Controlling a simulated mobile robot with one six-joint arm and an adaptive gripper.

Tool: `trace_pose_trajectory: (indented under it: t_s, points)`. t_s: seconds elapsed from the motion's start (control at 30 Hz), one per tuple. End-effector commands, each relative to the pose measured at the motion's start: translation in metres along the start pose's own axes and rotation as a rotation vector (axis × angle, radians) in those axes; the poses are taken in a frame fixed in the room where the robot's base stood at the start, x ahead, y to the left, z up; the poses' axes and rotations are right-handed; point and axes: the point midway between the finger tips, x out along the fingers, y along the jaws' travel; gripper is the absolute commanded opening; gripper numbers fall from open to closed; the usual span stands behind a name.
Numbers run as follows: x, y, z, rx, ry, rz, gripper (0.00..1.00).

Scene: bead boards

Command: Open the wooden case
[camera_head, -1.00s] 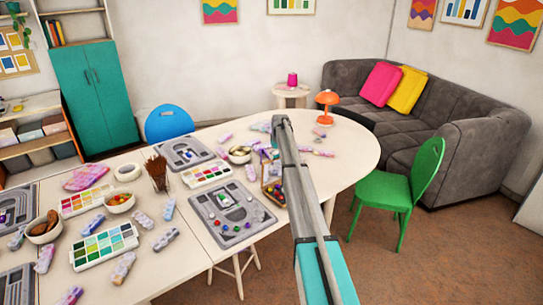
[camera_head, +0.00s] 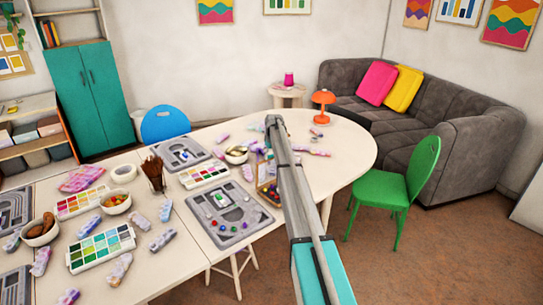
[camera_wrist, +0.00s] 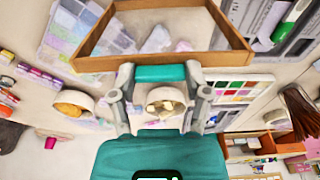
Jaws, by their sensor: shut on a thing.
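The wooden case (camera_head: 268,193) is on the table just left of my arm in the head view, partly hidden by the arm. Small coloured things show in it. A part of it seems to stand raised at its back, but this is too small to be sure. In the wrist view a wooden frame (camera_wrist: 165,63) of the case crosses the top, with pale, see-through space inside it. My gripper (camera_wrist: 160,73) is at the near edge of this frame and shut on it. The exact contact is hard to make out. The fingertips are hidden by the arm in the head view.
A grey bead board (camera_head: 228,213) lies left of the case, with another board (camera_head: 182,153) farther back. A paint set (camera_head: 204,175), a bowl (camera_head: 236,155) and several pastel tubes crowd the table. An orange lamp (camera_head: 323,100) stands behind. The table's right end is clear.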

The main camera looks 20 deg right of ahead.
Motion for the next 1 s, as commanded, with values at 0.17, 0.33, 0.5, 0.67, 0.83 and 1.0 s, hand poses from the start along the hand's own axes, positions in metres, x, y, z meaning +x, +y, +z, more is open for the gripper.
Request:
trace_pose_trajectory:
  t_s: [0.17,0.33,0.5,0.67,0.83,1.0]
  points:
    - [0.0006,-0.0033,-0.0011,-0.001,0.001,-0.005,0.7]
    - [0.0005,-0.0028,-0.001,-0.001,0.001,-0.004,0.97]
    - [0.0003,-0.0022,-0.0009,-0.001,0.0,-0.002,0.97]
    - [0.0002,-0.0021,-0.0009,-0.002,0.0,-0.002,0.97]
    - [0.0002,-0.002,-0.0007,-0.001,0.0,-0.001,0.97]
    - [-0.0008,-0.0115,0.0066,0.002,-0.002,-0.002,0.97]
